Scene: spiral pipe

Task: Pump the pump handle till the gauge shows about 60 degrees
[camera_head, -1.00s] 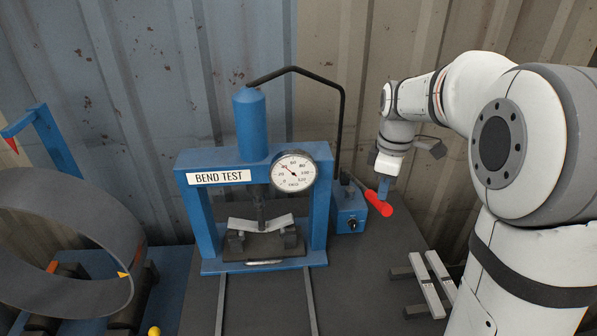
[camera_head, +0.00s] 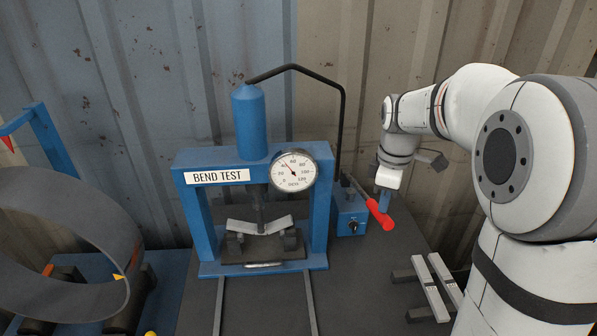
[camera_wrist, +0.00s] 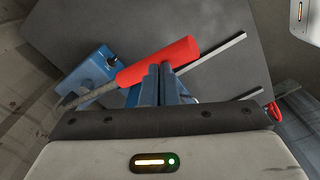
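The blue press marked BEND TEST (camera_head: 218,176) stands on the dark table. A bent grey plate (camera_head: 260,226) lies under the ram. The pump handle (camera_head: 380,215) has a red grip and slopes down to the right from the small blue pump box (camera_head: 349,217). My gripper (camera_head: 384,201) is above the red grip. In the wrist view, my gripper's blue fingers (camera_wrist: 159,69) are together, and their tips meet the edge of the red grip (camera_wrist: 160,61). The grip lies across the tips, not between them.
Light bars on dark supports (camera_head: 433,287) lie at the right of the table, near my arm. A large grey ring (camera_head: 62,300) on a blue rollers stand is at left. A black hose (camera_head: 341,120) arches from the cylinder to the pump. A corrugated wall stands behind.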

